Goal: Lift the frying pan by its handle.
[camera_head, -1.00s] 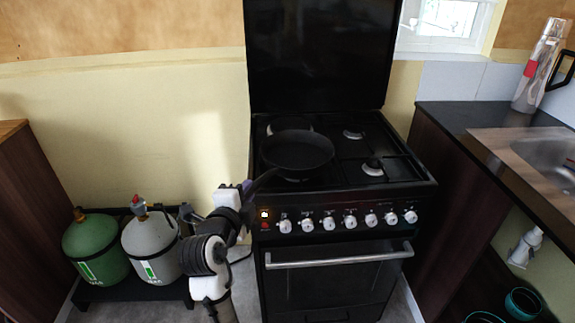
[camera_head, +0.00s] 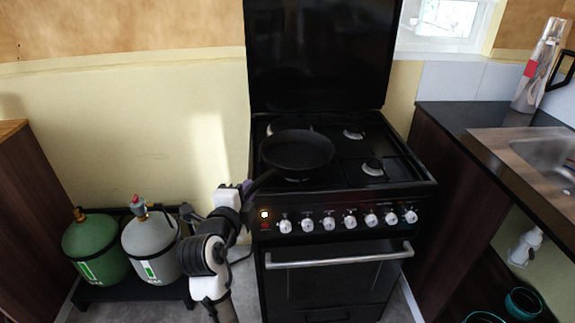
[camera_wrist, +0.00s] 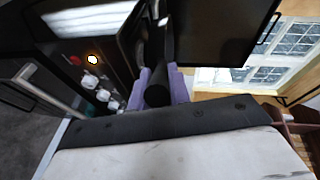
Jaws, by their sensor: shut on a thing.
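The black frying pan (camera_head: 297,150) sits over the front-left part of the black stove's hob (camera_head: 385,172). Its handle (camera_head: 262,181) points toward the front left, past the stove edge. My gripper (camera_head: 247,189) is at the handle's end, at the stove's front-left corner. In the wrist view my gripper (camera_wrist: 160,88) has its purple fingers on both sides of the dark handle (camera_wrist: 159,92), shut on it. The head view does not show clearly whether the pan's base touches the burner grate.
The stove's raised black lid (camera_head: 318,50) stands behind the hob. Control knobs (camera_head: 329,223) and an oven door handle (camera_head: 340,259) are at the front. Green (camera_head: 95,248) and grey (camera_head: 151,246) gas bottles stand at left. A counter with a sink (camera_head: 545,155) is at right.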

